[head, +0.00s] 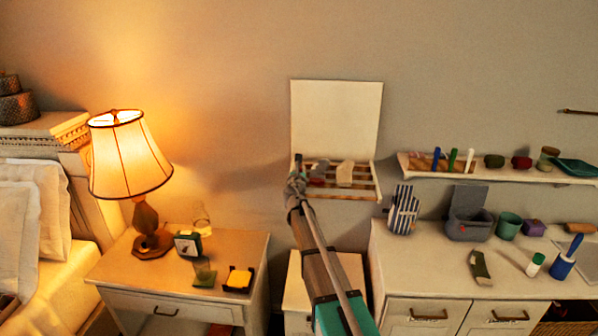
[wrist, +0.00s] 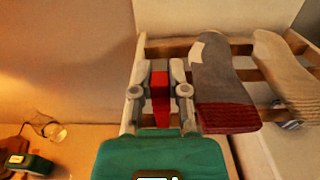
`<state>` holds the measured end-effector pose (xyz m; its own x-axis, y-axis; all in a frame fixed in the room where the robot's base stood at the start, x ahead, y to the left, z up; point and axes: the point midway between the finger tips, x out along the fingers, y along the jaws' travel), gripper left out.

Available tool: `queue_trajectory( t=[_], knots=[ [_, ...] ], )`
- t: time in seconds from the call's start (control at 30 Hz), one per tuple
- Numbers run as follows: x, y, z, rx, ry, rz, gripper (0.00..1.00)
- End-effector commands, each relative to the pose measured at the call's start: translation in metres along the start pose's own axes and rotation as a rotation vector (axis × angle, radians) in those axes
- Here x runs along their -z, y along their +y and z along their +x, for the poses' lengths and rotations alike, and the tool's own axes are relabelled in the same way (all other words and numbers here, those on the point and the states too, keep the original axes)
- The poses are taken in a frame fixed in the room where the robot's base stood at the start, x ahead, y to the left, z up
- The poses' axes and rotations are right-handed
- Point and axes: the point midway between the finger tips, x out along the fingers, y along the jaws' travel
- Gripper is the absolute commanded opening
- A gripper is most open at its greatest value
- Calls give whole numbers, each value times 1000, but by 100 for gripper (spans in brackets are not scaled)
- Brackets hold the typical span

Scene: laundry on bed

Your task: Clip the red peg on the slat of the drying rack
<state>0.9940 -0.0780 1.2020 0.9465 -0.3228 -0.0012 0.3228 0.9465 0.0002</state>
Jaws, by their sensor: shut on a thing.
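The red peg (wrist: 160,92) is between the fingers of my gripper (wrist: 160,72) in the wrist view, and the gripper is shut on it. The drying rack (head: 363,187) is a wall-mounted frame with wooden slats below a pale back panel. In the wrist view its slats (wrist: 180,47) run across behind the fingertips. The peg's tip is close to the front slat; I cannot tell whether they touch. In the head view my gripper (head: 298,165) is at the rack's left end, and the peg is too small to make out.
A grey sock with a dark red end (wrist: 222,85) hangs over the rack just right of my gripper. A cream sock (wrist: 283,70) hangs beyond it. A lit lamp (head: 130,160) stands on the nightstand at left. A shelf (head: 480,172) with small items is at right.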

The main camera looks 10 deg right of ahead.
Motion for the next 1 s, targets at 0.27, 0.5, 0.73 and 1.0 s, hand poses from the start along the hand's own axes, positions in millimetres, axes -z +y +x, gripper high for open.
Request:
queue_trajectory(
  t=[0.27,0.5,0.73,1.0],
  knots=[
    [6,0,0,0,0,0,2],
    [6,-2,0,2,0,0,2],
    [6,-2,0,1,0,0,31],
    [6,-2,0,1,0,0,60]
  ],
)
